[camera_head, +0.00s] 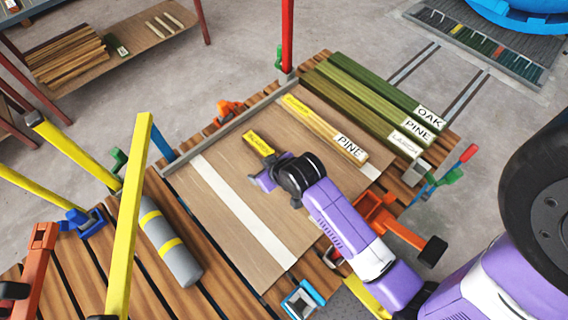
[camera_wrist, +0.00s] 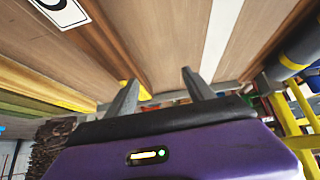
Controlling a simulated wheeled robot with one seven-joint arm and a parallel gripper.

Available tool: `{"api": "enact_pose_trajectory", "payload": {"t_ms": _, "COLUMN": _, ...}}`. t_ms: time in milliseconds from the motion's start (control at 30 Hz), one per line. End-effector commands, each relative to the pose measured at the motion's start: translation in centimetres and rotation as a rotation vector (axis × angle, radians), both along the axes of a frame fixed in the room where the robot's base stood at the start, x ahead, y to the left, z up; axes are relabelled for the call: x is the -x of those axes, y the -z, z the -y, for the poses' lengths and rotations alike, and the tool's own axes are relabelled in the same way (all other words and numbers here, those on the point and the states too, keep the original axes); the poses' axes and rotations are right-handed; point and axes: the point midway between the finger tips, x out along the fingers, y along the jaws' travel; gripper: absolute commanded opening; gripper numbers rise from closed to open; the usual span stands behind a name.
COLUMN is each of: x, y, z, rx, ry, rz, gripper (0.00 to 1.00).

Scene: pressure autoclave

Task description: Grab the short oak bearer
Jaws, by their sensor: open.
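My gripper (camera_head: 262,178) hangs over the brown board (camera_head: 225,220) on the slatted bench, pointing left. Its two fingers are spread with nothing between them in the wrist view (camera_wrist: 156,82). A short piece with a yellow tag (camera_head: 258,143) shows just beyond the gripper, apparently apart from it; its tag is too small to read. No short piece can be read as oak. A long green beam marked OAK (camera_head: 375,84) lies at the bench's far right edge, beside beams marked PINE (camera_head: 365,100) and LARCH (camera_head: 350,110).
A pale beam marked PINE (camera_head: 325,127) lies on the board right of the gripper. A red post (camera_head: 287,35), yellow posts (camera_head: 128,210), orange clamp (camera_head: 390,220) and grey cylinder (camera_head: 170,245) surround the work area. Several short sticks (camera_head: 165,24) lie on a back shelf.

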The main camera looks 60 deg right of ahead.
Motion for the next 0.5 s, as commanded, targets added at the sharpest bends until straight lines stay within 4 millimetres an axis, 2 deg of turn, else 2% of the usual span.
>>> {"api": "enact_pose_trajectory", "payload": {"t_ms": 33, "x": -0.7, "y": -0.5, "z": 1.3, "rx": -0.016, "ry": 0.007, "rz": -0.064, "gripper": 0.62}}
{"api": "enact_pose_trajectory", "payload": {"t_ms": 100, "x": -0.5, "y": 0.0, "z": 2.3, "rx": -0.046, "ry": 0.005, "rz": -0.167, "gripper": 0.62}}
{"api": "enact_pose_trajectory", "payload": {"t_ms": 233, "x": 0.2, "y": -0.1, "z": 3.8, "rx": -0.101, "ry": 0.000, "rz": -0.339, "gripper": 0.62}}
{"api": "enact_pose_trajectory", "payload": {"t_ms": 500, "x": 2.2, "y": -2.0, "z": 5.9, "rx": -0.191, "ry": -0.004, "rz": -0.585, "gripper": 0.62}}
